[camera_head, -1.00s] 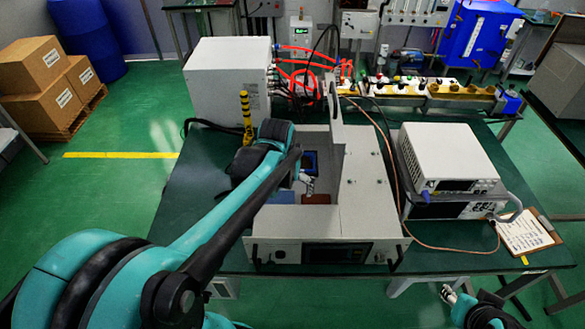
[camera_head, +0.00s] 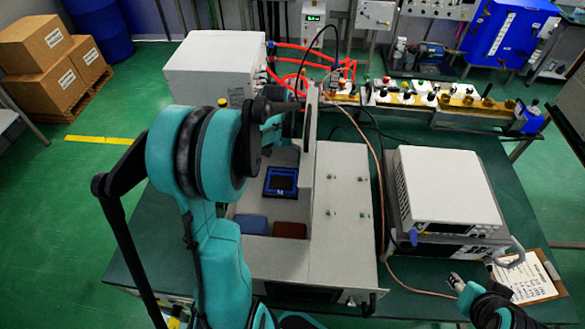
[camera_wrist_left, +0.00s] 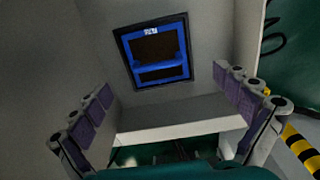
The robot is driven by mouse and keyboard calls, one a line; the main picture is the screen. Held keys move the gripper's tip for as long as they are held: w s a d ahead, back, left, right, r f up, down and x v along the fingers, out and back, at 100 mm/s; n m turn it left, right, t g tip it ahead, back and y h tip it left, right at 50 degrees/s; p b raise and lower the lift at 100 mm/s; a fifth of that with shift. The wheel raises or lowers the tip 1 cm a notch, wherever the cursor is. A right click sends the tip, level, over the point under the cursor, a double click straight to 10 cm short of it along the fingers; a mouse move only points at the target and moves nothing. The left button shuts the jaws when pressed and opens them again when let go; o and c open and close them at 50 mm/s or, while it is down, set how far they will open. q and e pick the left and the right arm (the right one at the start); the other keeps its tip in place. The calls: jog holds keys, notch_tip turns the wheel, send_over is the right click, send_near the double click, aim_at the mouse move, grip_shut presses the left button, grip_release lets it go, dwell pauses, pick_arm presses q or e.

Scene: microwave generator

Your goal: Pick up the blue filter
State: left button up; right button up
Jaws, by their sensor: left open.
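A square blue-framed piece (camera_head: 281,182) with a dark centre sits inside the open grey-white housing. It also shows in the left wrist view (camera_wrist_left: 154,50), ahead of my fingers and touched by neither. A flat blue block (camera_head: 252,224) and a red-brown block (camera_head: 290,230) lie side by side at the housing's near end. I cannot tell which blue piece is the filter. My left gripper (camera_wrist_left: 170,120) is open and empty in its wrist view; in the head view my arm mostly hides it. My right gripper (camera_head: 456,282) is at the lower right; its jaws are too small to judge.
An upright panel (camera_head: 310,145) borders the cavity on the right. A white box (camera_head: 215,68) with red hoses stands behind. White instruments (camera_head: 447,188) and a clipboard (camera_head: 525,278) are at the right of the green table. A black-yellow post (camera_wrist_left: 300,150) is close by in the wrist view.

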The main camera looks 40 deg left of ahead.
aim_at(282, 175)
pick_arm(q)
jog(key=shift+w+f, duration=0.65)
jog(key=f+b, duration=0.1)
jog(key=f, duration=0.1)
jog(key=f+b, duration=0.1)
jog(key=f, duration=0.3)
jog(key=shift+s+d+f+b, duration=0.1)
jog(key=shift+s+f+b, duration=0.2)
jog(key=shift+b, duration=0.1)
pick_arm(e)
jog(key=f, duration=0.2)
jog(key=shift+w+f, duration=0.3)
jog(key=shift+w, duration=0.1)
pick_arm(q)
jog(key=shift+r, duration=0.1)
jog(key=c, duration=1.3)
